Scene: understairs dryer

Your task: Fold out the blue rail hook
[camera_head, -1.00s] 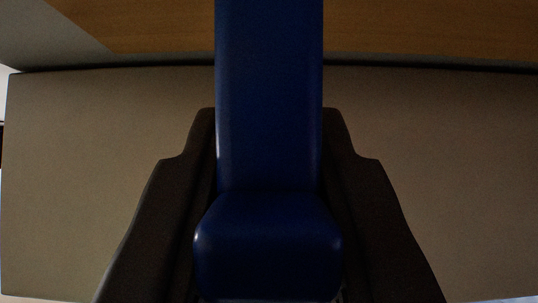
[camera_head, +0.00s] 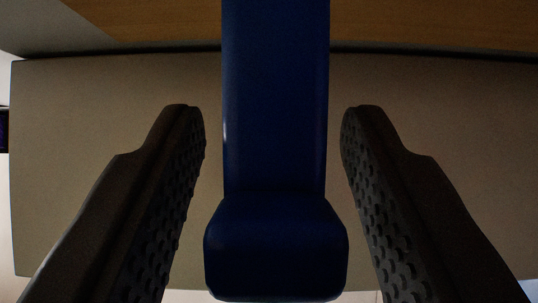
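The blue rail hook (camera_head: 275,110) runs down the middle of the view from the top edge. Its thicker blue end block (camera_head: 276,248) is near the bottom, closest to the camera. My gripper (camera_head: 273,112) is open, with one dark, studded finger on each side of the hook. A gap shows between each finger and the hook, and neither finger touches it in this view. The hook's upper end is cut off by the top of the picture.
A grey-beige panel (camera_head: 440,150) fills most of the background behind the hook. A wooden surface (camera_head: 430,22) lies along the top. A small dark object (camera_head: 3,130) shows at the far left edge.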

